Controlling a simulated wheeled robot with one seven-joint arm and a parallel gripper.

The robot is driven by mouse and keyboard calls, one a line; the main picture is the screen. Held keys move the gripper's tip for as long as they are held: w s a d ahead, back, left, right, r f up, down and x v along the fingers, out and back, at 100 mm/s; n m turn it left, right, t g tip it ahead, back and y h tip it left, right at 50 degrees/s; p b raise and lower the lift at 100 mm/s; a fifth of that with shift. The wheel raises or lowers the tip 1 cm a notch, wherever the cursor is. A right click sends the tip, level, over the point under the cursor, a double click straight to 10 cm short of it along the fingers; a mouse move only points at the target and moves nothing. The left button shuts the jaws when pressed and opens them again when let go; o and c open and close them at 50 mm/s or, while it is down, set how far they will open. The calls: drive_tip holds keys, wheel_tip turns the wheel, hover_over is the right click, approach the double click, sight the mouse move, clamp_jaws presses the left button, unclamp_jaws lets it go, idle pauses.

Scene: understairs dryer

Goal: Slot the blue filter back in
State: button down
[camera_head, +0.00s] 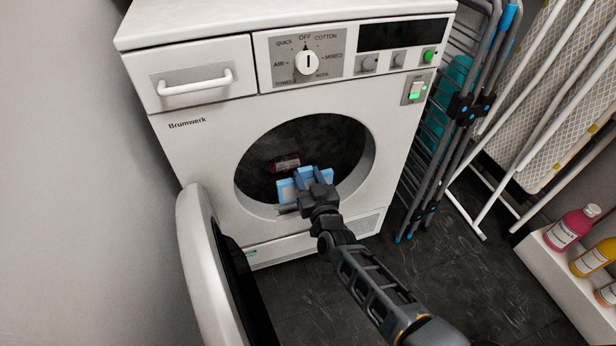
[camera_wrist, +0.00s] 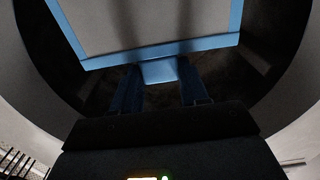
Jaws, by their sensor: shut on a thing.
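The blue filter (camera_head: 286,193) has a blue frame and a grey panel. My gripper (camera_head: 310,180) is shut on its blue tab and holds it at the lower part of the dryer's round opening. In the wrist view the filter (camera_wrist: 150,52) spreads ahead, with its tab between the two fingers of my gripper (camera_wrist: 160,84). The white dryer (camera_head: 190,140) has its round door (camera_head: 205,265) swung open to the left. The filter slot is not clearly visible; the gripper and filter cover the lower rim. A dark red item with a pale label (camera_head: 287,163) shows inside the drum.
The open door stands left of my arm. A folded drying rack (camera_head: 440,130) and an ironing board (camera_head: 560,110) lean at the right. A white shelf (camera_head: 560,265) with several bottles (camera_head: 572,228) is at the lower right. Dark tiled floor (camera_head: 455,270) is clear in between.

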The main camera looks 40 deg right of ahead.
drive_tip(key=shift+f+b, duration=1.05)
drive_tip(key=shift+f, duration=0.4)
drive_tip(key=shift+f+b, duration=4.1)
drive_tip(key=shift+f, duration=1)
drive_tip(key=shift+c, duration=2.4)
unclamp_jaws()
drive_tip(key=shift+s, duration=0.1)
drive_tip(key=p+v, duration=0.3)
drive_tip(key=v, duration=0.4)
drive_tip(key=shift+s+a, duration=0.15)
drive_tip(key=shift+s, duration=0.1)
